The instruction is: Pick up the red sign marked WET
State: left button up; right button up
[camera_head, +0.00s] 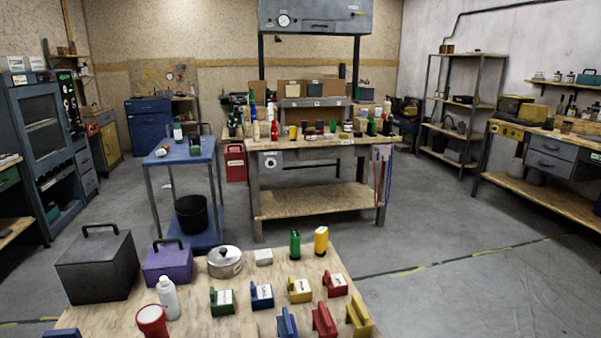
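Two red sign-like pieces are on the wooden table (120,318) in front of me. One red piece (335,281) with a white label lies at the right side of the table. Another red piece (323,320) stands nearer, at the bottom edge, between a blue piece (287,323) and a yellow piece (359,316). The lettering is too small to read, so I cannot tell which one says WET. Neither of my grippers is in view.
Labelled green (222,304), blue (262,298) and yellow (300,293) pieces share the table. A black box (95,268), purple box (168,265), metal pot (224,264), white bottle (168,298) and red-and-white container (151,319) stand at left. Open floor (450,285) lies right.

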aim_at(337, 284)
jog(key=i+l+u, duration=0.3)
jog(key=l+u, duration=0.25)
jog(key=l, duration=0.25)
jog(key=i+l+u, duration=0.15)
jog(key=l+u, duration=0.15)
jog(key=l, duration=0.2)
jog(key=l+u, duration=0.25)
jog(key=l, duration=0.2)
